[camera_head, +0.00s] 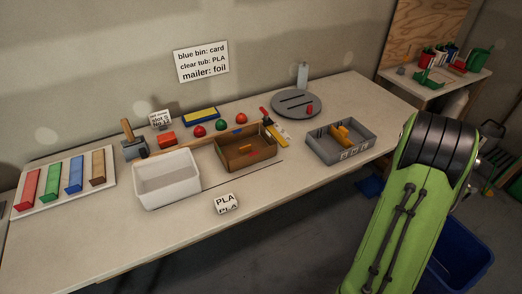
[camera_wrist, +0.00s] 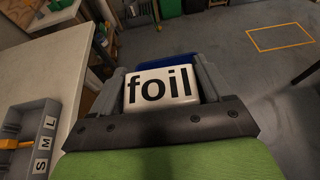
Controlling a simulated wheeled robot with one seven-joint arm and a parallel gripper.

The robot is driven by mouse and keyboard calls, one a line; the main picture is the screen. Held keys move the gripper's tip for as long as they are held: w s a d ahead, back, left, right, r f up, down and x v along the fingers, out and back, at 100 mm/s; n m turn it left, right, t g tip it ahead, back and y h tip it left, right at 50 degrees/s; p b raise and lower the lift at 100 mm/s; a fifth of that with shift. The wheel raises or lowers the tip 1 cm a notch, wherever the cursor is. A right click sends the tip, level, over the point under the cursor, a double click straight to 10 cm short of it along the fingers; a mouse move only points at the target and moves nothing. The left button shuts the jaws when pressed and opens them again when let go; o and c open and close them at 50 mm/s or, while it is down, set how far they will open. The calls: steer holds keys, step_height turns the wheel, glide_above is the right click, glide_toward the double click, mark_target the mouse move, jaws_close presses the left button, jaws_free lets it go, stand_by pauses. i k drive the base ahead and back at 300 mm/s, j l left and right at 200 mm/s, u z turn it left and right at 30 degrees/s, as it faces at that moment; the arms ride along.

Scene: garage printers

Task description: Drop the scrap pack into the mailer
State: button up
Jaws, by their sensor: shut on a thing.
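The white scrap pack (camera_wrist: 160,88), marked "foil", is between the two grey fingers of my gripper (camera_wrist: 160,85) in the wrist view. My gripper is shut on it. The head view shows my green arm at right, but not the gripper or this pack. An open brown box (camera_head: 246,154), possibly the mailer, stands mid-table, well left of my arm. A wall sign (camera_head: 201,62) reads "blue bin: card, clear tub: PLA, mailer: foil".
A pale tub (camera_head: 167,190) stands left of the brown box. A pack marked "PLA" (camera_head: 226,203) lies near the table's front edge. A grey divided tray (camera_head: 360,154) is at right. A blue bin (camera_head: 462,262) stands on the floor, partly behind my arm.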

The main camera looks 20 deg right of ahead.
mark_target(250, 145)
steer(key=i+l+u, duration=0.1)
steer(key=u, duration=0.35)
steer(key=l+u, duration=0.45)
steer(key=i+l+u, duration=0.1)
steer(key=u, duration=0.3)
steer(key=l+u, duration=0.65)
steer(key=u, duration=0.25)
steer(key=k+l+u, duration=0.15)
steer(key=u, duration=0.3)
steer(key=k+l+u, duration=0.15)
steer(key=u, duration=0.25)
steer(key=l, duration=0.1)
